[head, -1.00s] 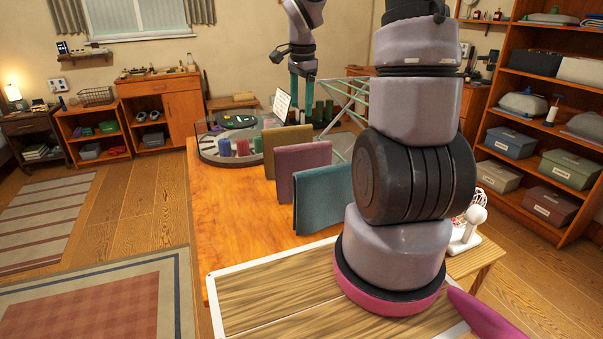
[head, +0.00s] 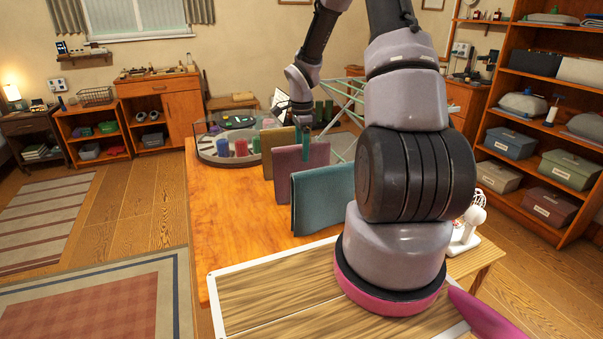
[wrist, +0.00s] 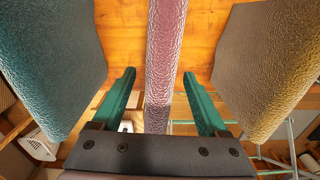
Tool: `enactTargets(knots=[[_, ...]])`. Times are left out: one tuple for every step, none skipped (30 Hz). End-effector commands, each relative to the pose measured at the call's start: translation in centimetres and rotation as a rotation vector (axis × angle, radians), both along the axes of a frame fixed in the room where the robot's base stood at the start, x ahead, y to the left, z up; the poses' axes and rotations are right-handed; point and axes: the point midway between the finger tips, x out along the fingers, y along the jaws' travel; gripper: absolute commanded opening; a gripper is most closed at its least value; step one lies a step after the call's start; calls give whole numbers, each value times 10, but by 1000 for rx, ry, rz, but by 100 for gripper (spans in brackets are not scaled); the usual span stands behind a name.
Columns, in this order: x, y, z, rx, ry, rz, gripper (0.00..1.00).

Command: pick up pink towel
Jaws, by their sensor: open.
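The pink towel (head: 290,165) hangs upright between an olive towel (head: 272,145) behind it and a teal towel (head: 325,193) in front. In the wrist view the pink towel (wrist: 163,60) runs down the middle, between the two green fingers of my gripper (wrist: 160,95). The fingers are open, one on each side of it, with a gap on both sides. In the head view my gripper (head: 305,140) is over the right part of the pink towel's top edge. The far finger is partly hidden there.
The teal towel (wrist: 45,60) and olive towel (wrist: 265,70) flank the fingers closely. The towels stand on a wooden table (head: 235,200). A round tray (head: 225,158) with coloured cylinders is behind them. A white fan (head: 468,225) stands to the right.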

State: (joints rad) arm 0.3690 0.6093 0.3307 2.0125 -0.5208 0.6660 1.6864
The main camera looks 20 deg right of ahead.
Motion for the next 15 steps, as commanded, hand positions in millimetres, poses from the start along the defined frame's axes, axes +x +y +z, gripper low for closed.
enactTargets(knots=[[0,2,-9,2,3,2,76],[0,2,-14,2,3,2,76],[0,2,-19,1,2,0,76],[0,2,-22,1,1,2,76],[0,2,-25,1,1,2,76],[0,2,-27,1,0,0,76],[0,2,-29,1,0,0,76],[0,2,-29,1,-1,0,76],[0,1,-30,0,-1,0,76],[0,1,-30,0,-2,0,76],[1,1,-30,0,-2,1,76],[1,1,-30,0,-2,0,76],[1,1,-30,0,-2,0,76],[0,1,-30,0,-2,0,76],[0,1,-29,0,-2,0,65]])
